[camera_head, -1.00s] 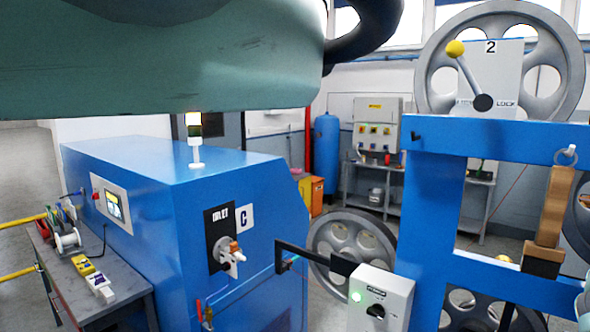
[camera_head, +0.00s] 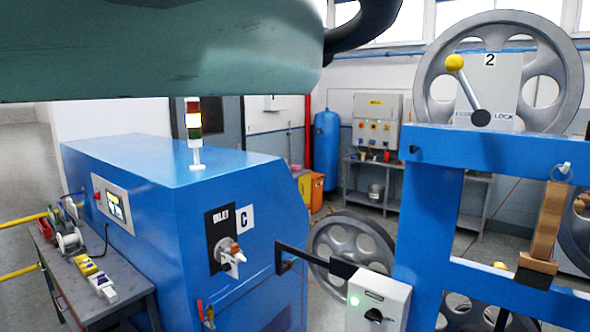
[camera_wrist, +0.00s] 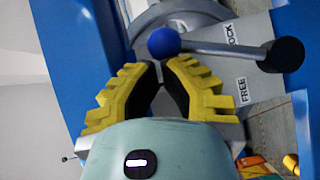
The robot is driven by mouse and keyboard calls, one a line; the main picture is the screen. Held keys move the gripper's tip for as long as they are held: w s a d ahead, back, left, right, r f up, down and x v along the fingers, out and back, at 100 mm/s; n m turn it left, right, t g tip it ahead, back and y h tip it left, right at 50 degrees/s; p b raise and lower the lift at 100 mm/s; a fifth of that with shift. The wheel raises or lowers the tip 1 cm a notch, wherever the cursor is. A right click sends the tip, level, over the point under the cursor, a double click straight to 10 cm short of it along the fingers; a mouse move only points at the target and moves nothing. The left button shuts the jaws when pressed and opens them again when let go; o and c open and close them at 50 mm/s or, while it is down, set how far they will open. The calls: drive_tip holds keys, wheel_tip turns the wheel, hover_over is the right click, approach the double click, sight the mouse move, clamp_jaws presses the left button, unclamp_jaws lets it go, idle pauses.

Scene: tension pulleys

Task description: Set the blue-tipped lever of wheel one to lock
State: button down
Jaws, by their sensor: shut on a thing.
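In the wrist view, the blue ball tip (camera_wrist: 164,42) of the lever sits at the ends of the two yellow fingers of my gripper (camera_wrist: 160,66), which is shut on it. The lever's grey rod (camera_wrist: 215,47) runs right from the ball to a black hub (camera_wrist: 283,54). The rod passes between a FREE label (camera_wrist: 243,90) and a partly covered LOCK label (camera_wrist: 231,34), close to LOCK. The blue-tipped lever and my fingers are not visible in the head view.
Wheel two (camera_head: 432,78) has a yellow-tipped lever (camera_head: 465,85) on the blue frame (camera_head: 432,205). A grey switch box (camera_head: 394,296) with a green light stands in front. A blue machine (camera_head: 255,185) and a side bench (camera_head: 120,299) stand left. My teal arm covers the upper left.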

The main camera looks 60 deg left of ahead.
drive_tip(key=shift+w+d+f+m+g, duration=0.1)
drive_tip(key=shift+d+m+g, duration=0.15)
drive_tip(key=shift+d, duration=0.1)
drive_tip(key=shift+w+d+f+m+g, duration=0.1)
drive_tip(key=shift+d+m+g, duration=0.05)
drive_tip(key=shift+d+m, duration=0.15)
drive_tip(key=shift+d+y, duration=0.1)
drive_tip(key=shift+y, duration=0.2)
drive_tip(key=s+a+r+p, duration=0.2)
drive_tip(key=s+a+p, duration=0.4)
drive_tip(key=s+p, duration=0.5)
drive_tip(key=shift+a+r, duration=0.25)
drive_tip(key=shift+a, duration=0.15)
drive_tip(key=shift+s, duration=0.1)
idle(0.5)
